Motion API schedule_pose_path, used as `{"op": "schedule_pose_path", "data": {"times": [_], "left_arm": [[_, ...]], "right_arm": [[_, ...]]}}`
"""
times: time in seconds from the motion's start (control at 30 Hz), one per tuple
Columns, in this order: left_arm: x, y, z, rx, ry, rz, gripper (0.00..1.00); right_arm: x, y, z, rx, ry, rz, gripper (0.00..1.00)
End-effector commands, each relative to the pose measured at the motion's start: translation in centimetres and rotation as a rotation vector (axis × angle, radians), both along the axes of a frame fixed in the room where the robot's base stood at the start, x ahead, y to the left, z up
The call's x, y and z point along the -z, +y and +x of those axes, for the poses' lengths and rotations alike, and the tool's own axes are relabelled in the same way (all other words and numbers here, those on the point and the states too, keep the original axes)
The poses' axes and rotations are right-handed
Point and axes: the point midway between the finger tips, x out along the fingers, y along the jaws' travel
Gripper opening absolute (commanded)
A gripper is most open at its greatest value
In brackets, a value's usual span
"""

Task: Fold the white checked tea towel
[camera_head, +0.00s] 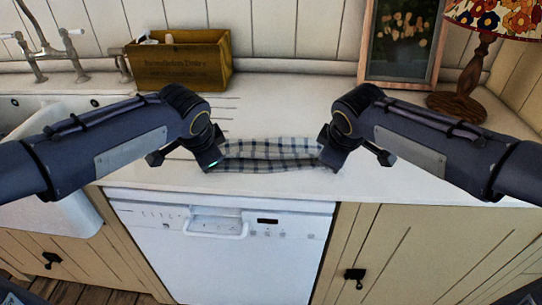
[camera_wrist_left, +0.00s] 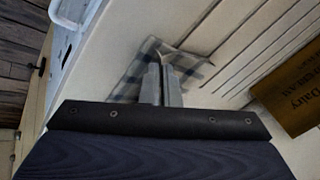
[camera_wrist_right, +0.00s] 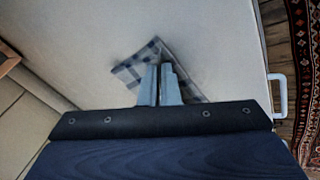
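The white checked tea towel (camera_head: 270,150), white with dark blue-grey lines, lies as a narrow strip on the counter between my two grippers. A dark crease runs along its length, with cloth above and below it. My left gripper (camera_head: 215,160) is at its left end and my right gripper (camera_head: 326,155) at its right end. In the left wrist view the fingers (camera_wrist_left: 161,84) are close together with the towel (camera_wrist_left: 129,84) at their tips. In the right wrist view the fingers (camera_wrist_right: 159,84) are also close together on the towel (camera_wrist_right: 133,69). The fingers hide the exact pinch points.
A wooden crate (camera_head: 178,62) stands at the back left beside the sink (camera_head: 22,118) and taps. A picture frame (camera_head: 402,42) and a lamp (camera_head: 478,70) stand at the back right. The white counter (camera_head: 290,100) behind the towel is clear. A dishwasher (camera_head: 225,245) is below the front edge.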

Motion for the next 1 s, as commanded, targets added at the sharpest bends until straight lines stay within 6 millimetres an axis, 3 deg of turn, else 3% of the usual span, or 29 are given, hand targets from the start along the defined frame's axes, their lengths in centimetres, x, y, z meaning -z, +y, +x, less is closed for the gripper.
{"op": "schedule_pose_path", "data": {"times": [0.07,0.37,0.63,1.0], "left_arm": [[0.0,0.1,0.0,0.0,0.001,0.001,0.0],[0.0,0.0,0.0,-0.001,0.002,0.001,0.4],[-0.2,0.0,-0.2,0.0,0.005,0.002,0.4],[-5.2,0.0,-2.9,0.001,-0.001,0.0,0.4]], "right_arm": [[0.0,-0.1,0.0,0.001,0.001,0.0,0.0],[0.0,0.0,0.0,0.001,0.001,0.0,0.4],[-0.3,0.0,-0.1,0.0,0.001,0.0,0.4],[-5.2,0.0,-2.9,0.0,-0.002,0.003,0.4]]}}
